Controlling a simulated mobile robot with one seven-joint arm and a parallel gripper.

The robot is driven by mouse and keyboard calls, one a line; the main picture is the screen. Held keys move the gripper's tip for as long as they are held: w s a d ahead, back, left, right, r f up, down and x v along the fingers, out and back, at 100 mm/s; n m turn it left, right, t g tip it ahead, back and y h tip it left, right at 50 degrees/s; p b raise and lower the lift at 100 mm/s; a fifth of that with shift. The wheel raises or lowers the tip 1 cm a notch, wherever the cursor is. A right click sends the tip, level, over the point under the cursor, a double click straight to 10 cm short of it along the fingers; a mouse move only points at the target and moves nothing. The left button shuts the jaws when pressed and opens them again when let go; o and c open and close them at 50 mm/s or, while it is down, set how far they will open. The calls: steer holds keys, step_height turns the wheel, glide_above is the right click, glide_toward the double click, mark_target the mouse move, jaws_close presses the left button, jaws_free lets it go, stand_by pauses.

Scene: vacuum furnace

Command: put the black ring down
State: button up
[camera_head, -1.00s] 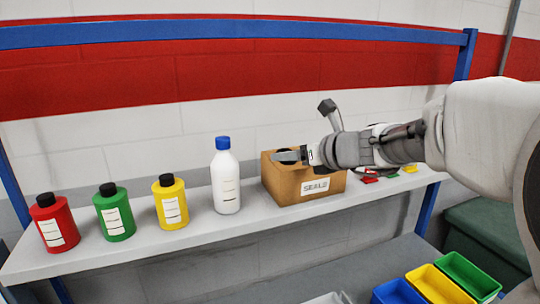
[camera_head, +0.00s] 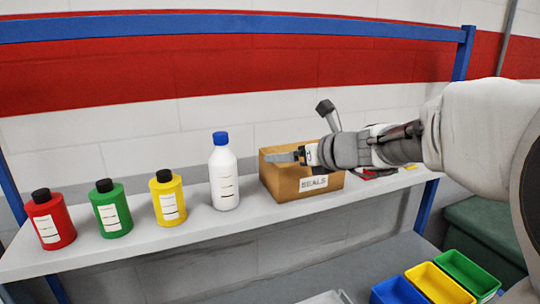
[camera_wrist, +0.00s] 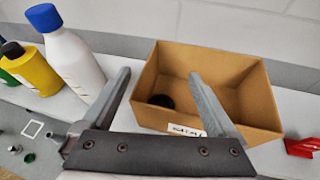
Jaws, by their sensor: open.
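The black ring (camera_wrist: 160,101) shows in the wrist view as a dark round shape low inside an open cardboard box (camera_wrist: 258,100). The box also stands on the shelf in the head view (camera_head: 282,183), with a label reading SEALS. My gripper (camera_wrist: 159,74) is open, its two fingers spread wide with nothing between them. In the head view my gripper (camera_head: 282,157) is at the box's top, coming from the right. The ring is hidden by the box wall in that view.
A white bottle with a blue cap (camera_head: 224,178) stands just left of the box. Yellow (camera_head: 168,203), green (camera_head: 111,212) and red (camera_head: 50,222) bottles stand farther left. Small red parts (camera_wrist: 303,146) lie right of the box. Coloured bins (camera_head: 440,285) sit below the shelf.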

steer(key=shift+r, duration=0.1)
steer(key=shift+r, duration=0.25)
steer(key=v, duration=1.2)
steer(key=shift+r, duration=0.35)
